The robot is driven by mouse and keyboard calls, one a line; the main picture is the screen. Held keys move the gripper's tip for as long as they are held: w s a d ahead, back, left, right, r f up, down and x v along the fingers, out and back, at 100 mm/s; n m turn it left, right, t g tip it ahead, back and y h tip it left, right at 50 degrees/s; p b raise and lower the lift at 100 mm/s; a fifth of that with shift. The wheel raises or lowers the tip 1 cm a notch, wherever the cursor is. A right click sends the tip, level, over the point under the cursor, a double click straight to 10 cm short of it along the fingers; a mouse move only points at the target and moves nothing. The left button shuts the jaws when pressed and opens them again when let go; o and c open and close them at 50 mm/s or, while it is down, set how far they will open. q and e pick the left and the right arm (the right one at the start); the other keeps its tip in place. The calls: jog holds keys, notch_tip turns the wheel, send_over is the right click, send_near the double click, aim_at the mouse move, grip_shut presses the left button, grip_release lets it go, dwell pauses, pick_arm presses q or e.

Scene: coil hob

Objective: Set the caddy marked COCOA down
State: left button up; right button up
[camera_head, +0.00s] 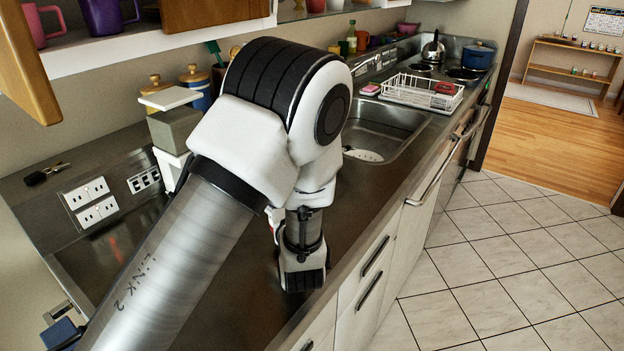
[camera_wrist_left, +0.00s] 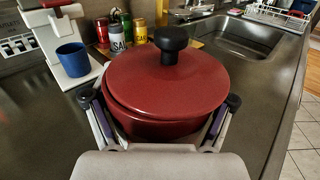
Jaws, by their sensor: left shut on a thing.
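A round dark-red container (camera_wrist_left: 165,95) with a domed lid and a black knob (camera_wrist_left: 171,40) fills the middle of the left wrist view. My left gripper (camera_wrist_left: 160,101) is shut on it, one finger on each side. No COCOA marking is readable on the side I see. I cannot tell whether its base touches the counter. In the head view my left arm hides the fingers and nearly all of the container. My right gripper is in neither view.
The dark counter (camera_head: 110,250) is bare at lower left. A white machine (camera_wrist_left: 58,35) with a blue cup (camera_wrist_left: 73,60) and several small jars, one grey (camera_wrist_left: 120,38), stand behind the container. The sink (camera_head: 385,128) and dish rack (camera_head: 420,92) lie farther along; a shelf overhangs.

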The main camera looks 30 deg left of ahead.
pick_arm(q)
jog(key=w+f+p, duration=0.1)
jog(key=w, duration=0.1)
jog(key=w+f+p, duration=0.1)
jog(key=w, duration=0.2)
jog(key=w+f, duration=0.1)
jog(key=w, duration=0.2)
jog(key=shift+d+f+p, duration=0.1)
jog(key=shift+f+p, duration=0.1)
jog(key=shift+p, duration=0.2)
jog(key=shift+w+f, duration=0.1)
jog(key=shift+f, duration=0.3)
jog(key=shift+f+b, duration=0.2)
jog(key=shift+b, duration=0.15)
jog(key=o, duration=1.7)
jog(key=shift+c, duration=0.2)
jog(key=shift+r, duration=0.15)
